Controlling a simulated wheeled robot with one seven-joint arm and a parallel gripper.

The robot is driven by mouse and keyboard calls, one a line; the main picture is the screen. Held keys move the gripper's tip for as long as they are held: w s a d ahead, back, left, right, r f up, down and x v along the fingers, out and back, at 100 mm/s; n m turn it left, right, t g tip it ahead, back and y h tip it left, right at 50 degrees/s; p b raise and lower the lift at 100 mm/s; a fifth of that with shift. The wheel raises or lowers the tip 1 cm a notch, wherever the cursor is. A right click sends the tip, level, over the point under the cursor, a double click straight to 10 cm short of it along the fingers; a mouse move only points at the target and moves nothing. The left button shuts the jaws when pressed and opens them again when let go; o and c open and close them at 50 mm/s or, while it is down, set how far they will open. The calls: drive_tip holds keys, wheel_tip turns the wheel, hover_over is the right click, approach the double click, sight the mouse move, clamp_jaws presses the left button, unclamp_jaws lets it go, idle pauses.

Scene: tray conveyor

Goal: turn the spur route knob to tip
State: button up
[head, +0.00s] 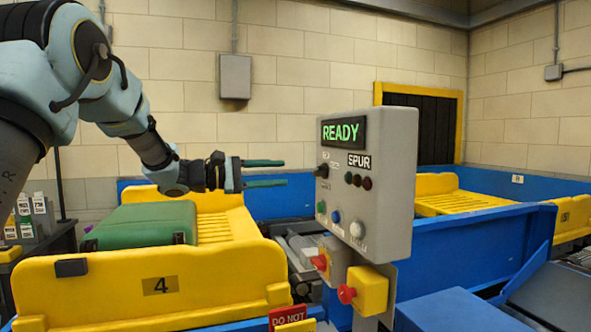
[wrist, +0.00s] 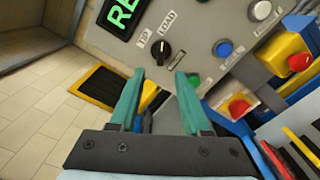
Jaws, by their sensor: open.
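The spur route knob (wrist: 161,50) is small, round and black on the grey control panel (head: 392,150), beside labels that read TIP and LOAD. In the head view the knob (head: 322,170) is on the panel's left-hand face, below the green READY display (head: 343,131). I cannot tell for sure which label its pointer faces. My gripper (head: 285,172) is open and empty, its two green fingers pointing at the panel from the left at about knob height. A gap remains between fingertips and knob. In the wrist view the knob lies just beyond the fingertips (wrist: 158,74), roughly centred between them.
Blue and white buttons (head: 357,230) sit lower on the panel, with red mushroom buttons on yellow boxes (head: 371,291) below. A yellow tray (head: 190,318) marked 4 holds a green suitcase (head: 146,224) under my arm. Blue conveyor walls (head: 470,247) stand behind the panel.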

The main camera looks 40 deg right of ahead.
sight(315, 172)
drive_tip(key=p+x, duration=0.3)
drive_tip(key=x, duration=0.6)
drive_tip(key=shift+s+p, duration=0.1)
drive_tip(key=shift+p, duration=0.2)
clamp_jaws()
